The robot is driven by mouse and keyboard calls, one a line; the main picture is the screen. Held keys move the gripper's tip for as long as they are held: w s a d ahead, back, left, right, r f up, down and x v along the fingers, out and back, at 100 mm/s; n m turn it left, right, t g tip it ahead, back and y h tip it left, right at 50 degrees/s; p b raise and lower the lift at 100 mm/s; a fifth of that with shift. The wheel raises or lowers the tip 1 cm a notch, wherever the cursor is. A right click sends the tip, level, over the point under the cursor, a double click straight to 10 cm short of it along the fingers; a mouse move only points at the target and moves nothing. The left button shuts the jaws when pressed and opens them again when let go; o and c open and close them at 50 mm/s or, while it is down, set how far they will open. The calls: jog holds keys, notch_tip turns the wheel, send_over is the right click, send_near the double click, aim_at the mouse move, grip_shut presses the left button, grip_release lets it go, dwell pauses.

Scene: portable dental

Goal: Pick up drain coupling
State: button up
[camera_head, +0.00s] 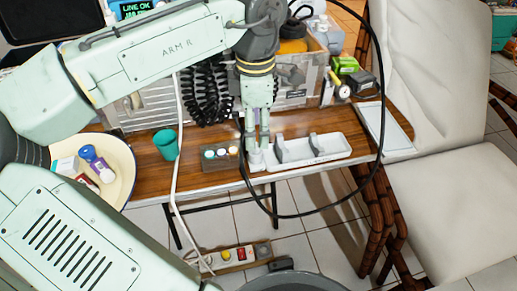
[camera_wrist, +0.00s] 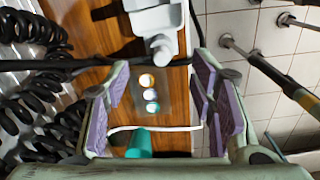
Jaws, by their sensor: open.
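A small pale grey fitting, which may be the drain coupling (camera_head: 256,160), is at the left end of the white tray (camera_head: 330,157) on the wooden table. In the wrist view its rounded end (camera_wrist: 162,48) shows at the top centre, against the tray's end. I cannot tell whether it lies in the tray or beside it. My gripper (camera_head: 262,138) points down just above this end of the tray. In the wrist view my gripper (camera_wrist: 160,72) has its purple-padded fingers wide apart, with nothing held between them. The fitting appears beyond the fingertips.
A block with round caps (camera_head: 221,155) and a teal cup (camera_head: 166,143) stand left of the tray. A black hose (camera_head: 379,90) loops around the tray area. A metal case (camera_head: 300,92) stands behind.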

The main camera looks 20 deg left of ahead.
aim_at(256, 152)
notch_tip(256, 152, down, 7)
jog(key=shift+r+p, duration=0.15)
jog(key=shift+p, duration=0.15)
jog(key=c, duration=1.1)
jog(key=shift+r, duration=0.1)
jog(key=shift+c, duration=0.2)
